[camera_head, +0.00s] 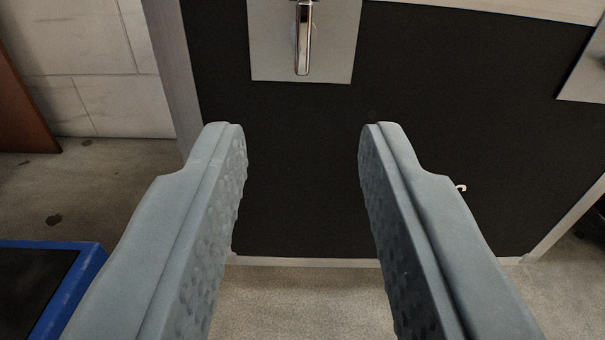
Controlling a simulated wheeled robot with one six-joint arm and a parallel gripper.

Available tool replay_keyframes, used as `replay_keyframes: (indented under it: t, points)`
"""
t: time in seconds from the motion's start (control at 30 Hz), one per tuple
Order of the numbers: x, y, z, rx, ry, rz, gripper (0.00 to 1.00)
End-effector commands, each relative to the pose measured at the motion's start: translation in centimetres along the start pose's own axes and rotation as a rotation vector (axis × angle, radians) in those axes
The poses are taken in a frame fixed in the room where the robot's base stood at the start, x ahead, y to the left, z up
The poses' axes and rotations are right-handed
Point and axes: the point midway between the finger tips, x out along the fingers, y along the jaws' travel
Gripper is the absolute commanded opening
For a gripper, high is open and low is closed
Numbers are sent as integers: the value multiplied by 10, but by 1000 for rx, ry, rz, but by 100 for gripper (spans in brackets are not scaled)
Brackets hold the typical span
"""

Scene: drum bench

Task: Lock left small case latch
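A shiny metal latch handle (303,40) hangs straight down on a pale square plate (342,65) at the top middle of the view. The plate is fixed to a black case front (300,180); the top of the latch is cut off by the picture edge. My gripper (303,135) is wide open and empty. Its two grey textured fingers point toward the case, with the tips below the latch in the picture and apart from it. Part of a second pale plate (585,80) shows at the right edge; no latch is visible on it.
A small white hook-like bit (460,188) shows beside the right finger. A blue-edged dark object (88,262) lies at the lower left on the grey floor (300,305). A pale block wall (75,60) and a brown panel (22,115) stand at the left.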

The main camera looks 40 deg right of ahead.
Motion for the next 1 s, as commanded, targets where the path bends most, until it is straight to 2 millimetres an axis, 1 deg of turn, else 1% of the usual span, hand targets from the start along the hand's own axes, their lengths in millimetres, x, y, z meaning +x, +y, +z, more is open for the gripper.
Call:
replay_keyframes:
  t: [0.03, 0.1, 0.2, 0.67, 0.77, 0.87, 0.97, 1.0]
  points:
    - [-7, -1, 0, -1, 0, -1, 33]
    - [-14, 0, 0, -1, 0, -1, 33]
    - [-19, 0, 0, -1, 0, 0, 33]
    - [-21, 0, 0, 0, 0, 0, 33]
    - [-21, 0, -3, 3, 0, -1, 33]
    - [-18, -1, -18, 17, -2, -12, 33]
    - [-14, -2, -45, 43, -8, -35, 33]
    - [-12, -2, -59, 56, -12, -47, 33]
